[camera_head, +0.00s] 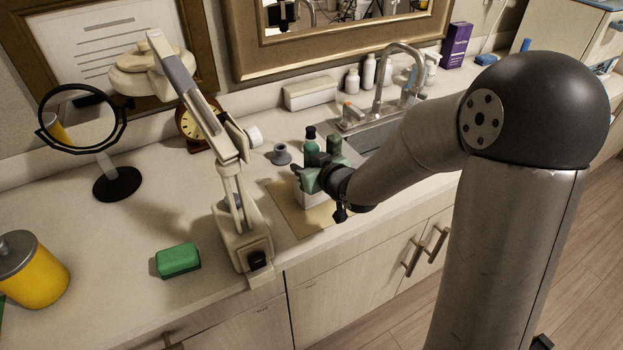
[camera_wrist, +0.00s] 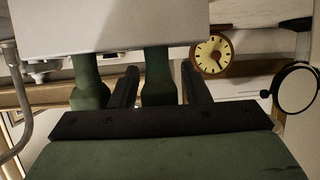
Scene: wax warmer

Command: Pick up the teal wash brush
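In the wrist view, which looks upside down, two dull green handles stand out of a pale block-shaped holder (camera_wrist: 110,25). One handle (camera_wrist: 159,78) lies between the dark fingers of my gripper (camera_wrist: 160,88). The other handle (camera_wrist: 88,82) is outside the fingers. Narrow gaps show beside the handle between them, so my gripper looks open around it. In the head view my gripper (camera_head: 318,178) is over the pale holder (camera_head: 311,200). A teal upright piece with a black top (camera_head: 311,143) shows just behind it. I cannot tell which handle is the wash brush's.
The holder stands on a tan mat (camera_head: 285,204) at the counter's front edge. A sink with a faucet (camera_head: 393,60) is behind right. A cream jointed device (camera_head: 240,225), a green block (camera_head: 178,261), a clock (camera_head: 196,120) and a round mirror (camera_head: 115,183) stand left.

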